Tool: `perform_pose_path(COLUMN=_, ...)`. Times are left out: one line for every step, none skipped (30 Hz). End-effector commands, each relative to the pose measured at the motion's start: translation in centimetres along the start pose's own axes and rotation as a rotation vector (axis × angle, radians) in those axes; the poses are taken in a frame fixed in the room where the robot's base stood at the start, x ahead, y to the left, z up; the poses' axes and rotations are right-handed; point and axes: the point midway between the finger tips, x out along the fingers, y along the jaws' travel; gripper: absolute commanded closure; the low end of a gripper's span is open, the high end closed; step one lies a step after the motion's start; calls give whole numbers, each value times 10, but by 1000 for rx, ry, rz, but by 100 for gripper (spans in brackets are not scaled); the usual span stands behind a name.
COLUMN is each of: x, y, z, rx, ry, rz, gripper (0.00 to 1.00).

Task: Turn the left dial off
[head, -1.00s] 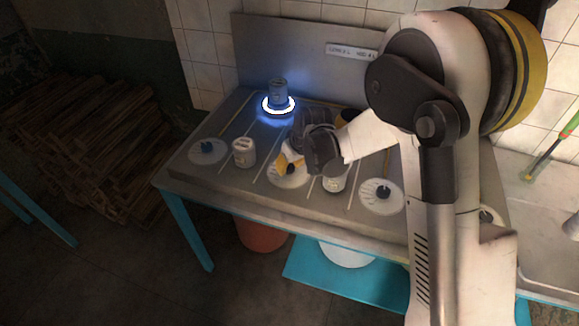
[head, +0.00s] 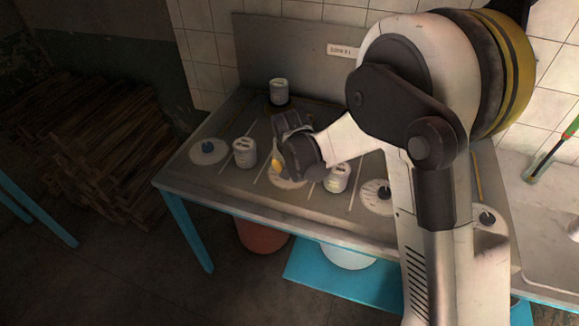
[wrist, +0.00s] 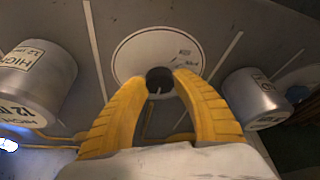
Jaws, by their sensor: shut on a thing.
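A round white dial plate with a dark knob (wrist: 160,80) lies between the yellow fingers of my gripper (wrist: 158,78) in the wrist view. The fingertips are closed on the knob from both sides. In the head view my gripper (head: 279,165) is low over the counter, and part of this dial's plate (head: 288,183) shows below it. Another dial (head: 208,148), with a blue-grey knob, is at the far left of the counter. A third dial (head: 378,195) is to the right of my gripper. A pale can (head: 279,91) stands on the dark back-left burner, which shows no glow in the head view.
A can (head: 245,153) stands close left of my gripper and another can (head: 337,179) close right; the wrist view shows metal cans (wrist: 35,82) on both sides. A bright patch (wrist: 8,145) shows at the wrist view's lower left. The back panel (head: 300,58) rises behind the counter.

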Motion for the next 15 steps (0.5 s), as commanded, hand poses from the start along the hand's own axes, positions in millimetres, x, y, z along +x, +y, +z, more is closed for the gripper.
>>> perform_pose_path(x=0, y=0, z=1, rx=3, ry=-3, rz=1, gripper=97)
perform_pose_path(x=0, y=0, z=1, rx=3, ry=-3, rz=1, gripper=97)
perform_pose_path(x=0, y=0, z=1, rx=4, ry=-3, rz=1, gripper=97)
perform_pose_path(x=0, y=0, z=1, rx=4, ry=-3, rz=1, gripper=97)
perform_pose_path(x=0, y=0, z=1, rx=4, ry=-3, rz=1, gripper=97)
perform_pose_path(x=0, y=0, z=1, rx=4, ry=-3, rz=1, gripper=97)
perform_pose_path(x=0, y=0, z=1, rx=3, ry=-3, rz=1, gripper=97)
perform_pose_path(x=0, y=0, z=1, rx=3, ry=-3, rz=1, gripper=97)
perform_pose_path(x=0, y=0, z=1, rx=3, ry=-3, rz=1, gripper=97)
perform_pose_path(x=0, y=0, z=1, rx=3, ry=-3, rz=1, gripper=97)
perform_pose_path(x=0, y=0, z=1, rx=3, ry=-3, rz=1, gripper=61)
perform_pose_path(x=0, y=0, z=1, rx=3, ry=-3, rz=1, gripper=49)
perform_pose_path(x=0, y=0, z=1, rx=3, ry=-3, rz=1, gripper=42)
perform_pose_path(x=0, y=0, z=1, rx=3, ry=-2, rz=1, gripper=42)
perform_pose_path(x=0, y=0, z=1, rx=3, ry=-2, rz=1, gripper=42)
